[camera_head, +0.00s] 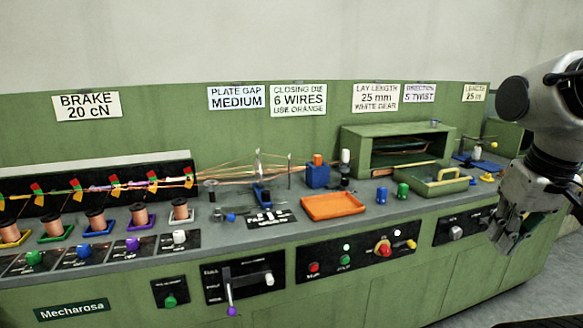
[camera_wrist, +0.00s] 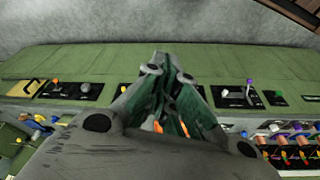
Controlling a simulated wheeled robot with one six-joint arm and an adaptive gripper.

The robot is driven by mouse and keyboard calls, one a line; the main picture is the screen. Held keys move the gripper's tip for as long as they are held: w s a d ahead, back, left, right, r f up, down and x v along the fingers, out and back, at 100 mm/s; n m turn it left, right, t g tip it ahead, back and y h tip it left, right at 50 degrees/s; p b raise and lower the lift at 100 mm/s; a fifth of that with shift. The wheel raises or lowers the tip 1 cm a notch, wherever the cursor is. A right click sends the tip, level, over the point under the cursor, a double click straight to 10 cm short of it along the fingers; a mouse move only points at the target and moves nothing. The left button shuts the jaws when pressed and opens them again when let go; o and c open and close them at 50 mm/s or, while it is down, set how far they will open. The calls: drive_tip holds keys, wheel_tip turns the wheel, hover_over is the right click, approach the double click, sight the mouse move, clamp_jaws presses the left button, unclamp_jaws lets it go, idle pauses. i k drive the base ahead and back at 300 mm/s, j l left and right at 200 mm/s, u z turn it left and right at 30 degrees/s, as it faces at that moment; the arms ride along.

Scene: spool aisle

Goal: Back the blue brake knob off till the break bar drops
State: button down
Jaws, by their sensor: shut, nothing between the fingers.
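The blue brake knob (camera_head: 84,250) sits on a small black plate at the front left of the bench, in a row of coloured knobs. Behind it a copper spool (camera_head: 95,218) stands on a blue-rimmed base. A black rack (camera_head: 60,178) behind the spools carries several bars with red, green and yellow flags; which is the blue position's break bar, and its exact state, is too small to tell. My gripper (camera_head: 502,238) is shut and empty at the far right, well away from the knob. In the wrist view its closed fingers (camera_wrist: 169,72) fill the middle.
A green knob (camera_head: 33,258), a purple knob (camera_head: 132,244) and a white knob (camera_head: 179,236) flank the blue one. A purple-tipped lever (camera_head: 231,308) sticks out from the front panel. The air in front of the bench looks clear.

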sight(84, 250)
drive_tip(key=u, duration=1.65)
